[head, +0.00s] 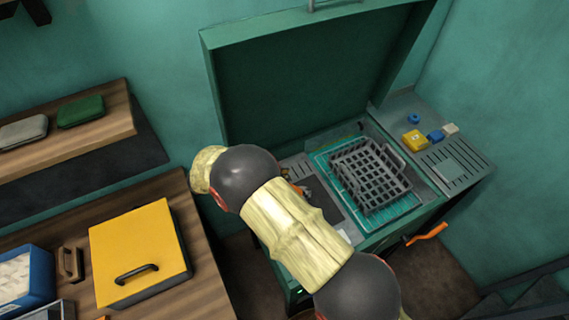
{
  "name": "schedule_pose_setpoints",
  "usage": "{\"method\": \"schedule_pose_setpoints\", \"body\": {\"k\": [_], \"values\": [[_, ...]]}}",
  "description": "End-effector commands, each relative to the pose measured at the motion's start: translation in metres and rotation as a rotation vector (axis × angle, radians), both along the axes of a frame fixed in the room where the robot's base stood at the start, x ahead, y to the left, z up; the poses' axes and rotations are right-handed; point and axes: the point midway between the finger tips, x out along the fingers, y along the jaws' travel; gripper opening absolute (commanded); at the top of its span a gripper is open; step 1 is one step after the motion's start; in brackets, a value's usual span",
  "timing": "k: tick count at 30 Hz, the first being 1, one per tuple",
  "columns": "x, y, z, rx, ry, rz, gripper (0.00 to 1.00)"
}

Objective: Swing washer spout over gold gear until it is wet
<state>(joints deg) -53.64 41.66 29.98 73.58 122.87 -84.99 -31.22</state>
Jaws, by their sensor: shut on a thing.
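The parts washer (215,75) stands open against the wall, its green lid raised. A dark grey mesh basket (370,172) sits in its basin over a blue-green tray (325,162). I cannot make out a gold gear or the spout. My arm crosses in front of the washer's left part and hides much of it. My gripper is hidden behind my arm. A small grey and orange part (304,190) shows just right of my arm, too small to identify.
The washer's right ledge holds a yellow block (414,140) and small blue and white pieces. An orange handle (427,234) sticks out at its front. A wooden bench at left holds a yellow case (138,252) and a blue box (25,281). A shelf (66,130) hangs above.

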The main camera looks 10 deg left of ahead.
Motion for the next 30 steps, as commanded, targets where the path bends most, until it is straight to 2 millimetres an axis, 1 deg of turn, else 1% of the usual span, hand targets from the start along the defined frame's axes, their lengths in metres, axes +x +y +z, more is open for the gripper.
{"method": "schedule_pose_setpoints", "body": {"k": [1,3,12,19,30], "values": [[-0.006,0.004,0.003,0.002,0.002,0.007,0.00],[-0.013,0.008,0.003,0.003,0.000,0.008,0.00],[-0.033,0.020,0.002,0.005,-0.001,0.008,0.00],[-0.039,0.025,0.002,0.006,-0.002,0.010,0.00],[-0.040,0.027,0.002,0.007,-0.003,0.010,0.00]]}}
